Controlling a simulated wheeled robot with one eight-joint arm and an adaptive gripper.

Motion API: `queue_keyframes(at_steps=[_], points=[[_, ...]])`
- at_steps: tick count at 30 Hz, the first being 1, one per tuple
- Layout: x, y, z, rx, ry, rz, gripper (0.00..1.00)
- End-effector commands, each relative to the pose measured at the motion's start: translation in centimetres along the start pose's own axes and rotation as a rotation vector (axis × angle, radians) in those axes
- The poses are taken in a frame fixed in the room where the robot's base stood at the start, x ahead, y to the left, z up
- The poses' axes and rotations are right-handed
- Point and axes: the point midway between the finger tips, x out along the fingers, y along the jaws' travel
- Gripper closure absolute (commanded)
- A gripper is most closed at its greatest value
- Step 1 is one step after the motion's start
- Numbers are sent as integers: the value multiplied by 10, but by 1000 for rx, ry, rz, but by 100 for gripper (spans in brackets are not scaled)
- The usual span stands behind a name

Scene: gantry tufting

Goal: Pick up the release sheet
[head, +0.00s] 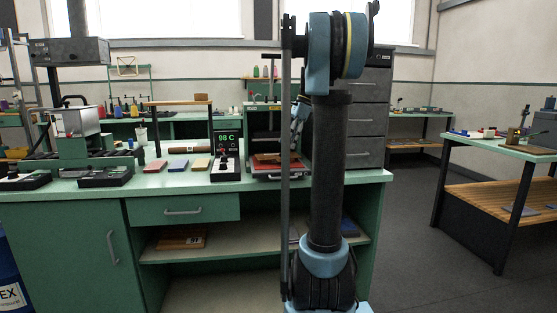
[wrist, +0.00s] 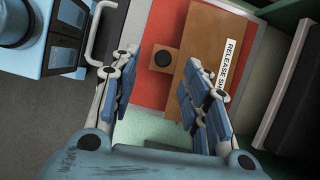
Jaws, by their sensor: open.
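The release sheet (wrist: 207,40) is a flat brown sheet with a white label reading "RELEASE SH", the rest hidden behind a finger. A brown tab with a round black knob (wrist: 163,58) sticks out from its left side. The sheet lies over a red-orange surface (wrist: 149,92). In the wrist view my gripper (wrist: 159,70) is open and empty, with one finger on each side of the tab; the right finger overlaps the sheet. I cannot tell the remaining height. In the head view my gripper (head: 298,118) is partly hidden by my arm, above the press (head: 272,175).
A controller reading 98 C (head: 225,150) stands left of the press on the green bench (head: 180,187). Coloured blocks (head: 177,165) lie further left. A dark drawer stack (head: 368,118) stands behind my arm. Open floor lies right, before another table (head: 520,150).

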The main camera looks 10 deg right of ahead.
Motion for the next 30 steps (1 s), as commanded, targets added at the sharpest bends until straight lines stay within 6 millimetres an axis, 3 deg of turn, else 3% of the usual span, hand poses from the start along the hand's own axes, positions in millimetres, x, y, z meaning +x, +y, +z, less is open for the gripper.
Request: queue_keyframes(at_steps=[10, 20, 26, 30], points=[[43, -6, 2, -4, 0, 0, 58], [51, -5, 2, -4, 0, 0, 58], [50, -5, 1, -4, 0, 0, 98], [50, -5, 1, -4, 0, 0, 100]])
